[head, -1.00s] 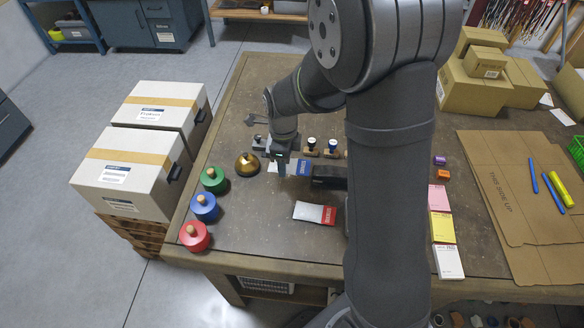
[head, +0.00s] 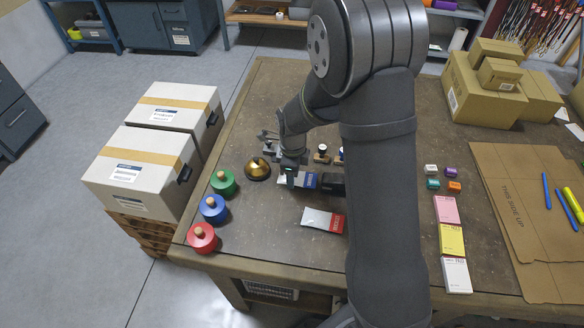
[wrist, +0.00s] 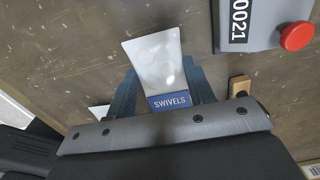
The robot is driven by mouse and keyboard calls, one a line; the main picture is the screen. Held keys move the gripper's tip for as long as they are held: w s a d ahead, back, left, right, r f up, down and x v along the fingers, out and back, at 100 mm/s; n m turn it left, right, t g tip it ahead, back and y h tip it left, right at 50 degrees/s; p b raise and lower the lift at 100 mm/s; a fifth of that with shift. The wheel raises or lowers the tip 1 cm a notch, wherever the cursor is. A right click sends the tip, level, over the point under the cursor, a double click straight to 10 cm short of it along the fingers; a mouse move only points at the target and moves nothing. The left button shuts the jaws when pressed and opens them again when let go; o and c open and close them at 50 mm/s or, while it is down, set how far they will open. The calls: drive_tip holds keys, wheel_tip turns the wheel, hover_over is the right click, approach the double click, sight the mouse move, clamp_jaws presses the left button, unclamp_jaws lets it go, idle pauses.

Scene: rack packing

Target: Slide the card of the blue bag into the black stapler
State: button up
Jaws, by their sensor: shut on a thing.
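The blue bag (head: 287,181) is a pale pouch with a blue card (head: 312,180) at its right end. In the wrist view the blue card (wrist: 170,101) reads SWIVELS, and the pouch (wrist: 156,62) extends away from it. My gripper (head: 290,180) is shut on the bag; in the wrist view its fingers (wrist: 164,88) flank it. The black stapler (head: 331,184) lies just right of the card, partly behind my arm. The card's edge meets the stapler in the picture; I cannot tell whether it is inside the mouth.
A red-carded bag (head: 322,221) lies in front. A gold bell (head: 257,168) and green (head: 223,183), blue (head: 213,210) and red (head: 202,239) pots stand left. A stamp (head: 322,154) stands behind. A grey device with a red button (wrist: 296,36) is beyond the bag.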

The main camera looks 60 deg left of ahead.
sight(309, 180)
drive_tip(key=shift+d+f, duration=0.1)
drive_tip(key=shift+f, duration=0.55)
drive_tip(key=shift+w+d, duration=1.6)
drive_tip(key=o, duration=1)
drive_tip(key=shift+o, duration=0.2)
wheel_tip(309, 180, up, 17)
drive_tip(key=shift+r, duration=0.2)
